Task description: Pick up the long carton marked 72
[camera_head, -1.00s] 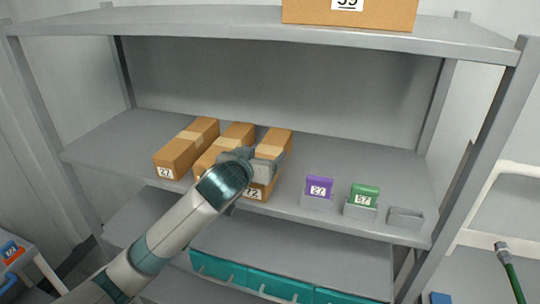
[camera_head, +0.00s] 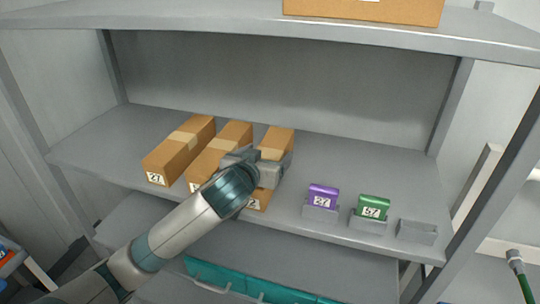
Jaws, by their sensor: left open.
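The long carton marked 72 (camera_head: 278,140) is the rightmost of three brown cartons on the middle shelf. Its far top shows, while my left gripper (camera_head: 266,166) covers its middle and most of its front label, where only a "2" shows. The gripper is open and sits over the carton's near half, with a finger along its right side. I cannot tell whether it touches the carton. My right gripper is not in view.
The middle carton (camera_head: 234,134) stands close to the left, and the left carton (camera_head: 180,150) is beyond it. A purple box (camera_head: 323,195) and a green box (camera_head: 373,207) sit in grey holders to the right, beside an empty holder (camera_head: 417,232). The upper shelf (camera_head: 200,22) overhangs.

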